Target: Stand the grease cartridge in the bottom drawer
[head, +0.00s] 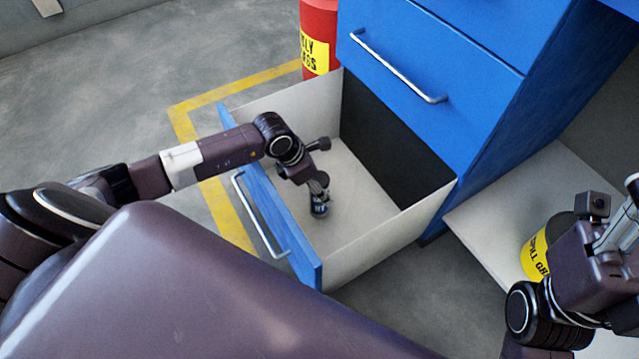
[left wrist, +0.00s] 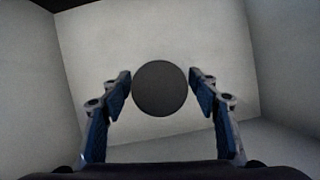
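The bottom drawer (head: 366,239) is pulled out, with a blue front and pale inner walls. My left gripper (head: 318,191) reaches down into it.
The blue cabinet (head: 450,75) rises behind the drawer. A red container (head: 319,40) with a yellow label stands behind the drawer's far corner. A yellow labelled container (head: 535,255) sits on a pale shelf (head: 485,215) at right. The drawer floor (head: 350,190) looks otherwise empty.

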